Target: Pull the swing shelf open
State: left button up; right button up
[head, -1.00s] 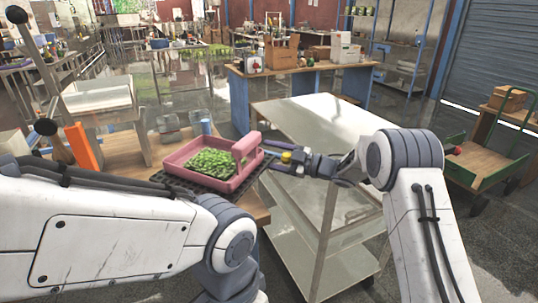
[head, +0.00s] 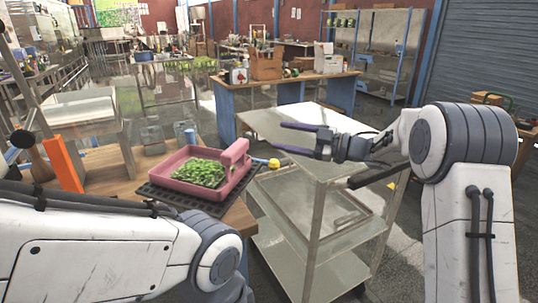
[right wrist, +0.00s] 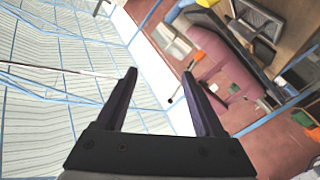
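No part is plainly marked as the swing shelf. A pink tray (head: 168,168) holding green leaves is on the left bench. A pink upright piece stands at its right end, and a yellow knob (head: 273,164) sticks out to the right there. Whether they belong to the shelf I cannot tell. My right gripper (head: 279,136) is open and empty, above and apart from the knob, over the metal cart's front. Its two dark fingers are spread with nothing between them in the right wrist view (right wrist: 159,74). My left arm shows at bottom left; its gripper is out of view.
A metal cart (head: 290,118) with a bare top and lower shelves stands right of the bench. A black mat (head: 165,197) lies under the tray. An orange upright piece (head: 62,163) and grey blocks (head: 152,139) are on the bench. Floor is open at right.

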jog(key=shift+s+d+r, duration=0.25)
jog(key=shift+s+d, duration=0.2)
jog(key=shift+d, duration=0.25)
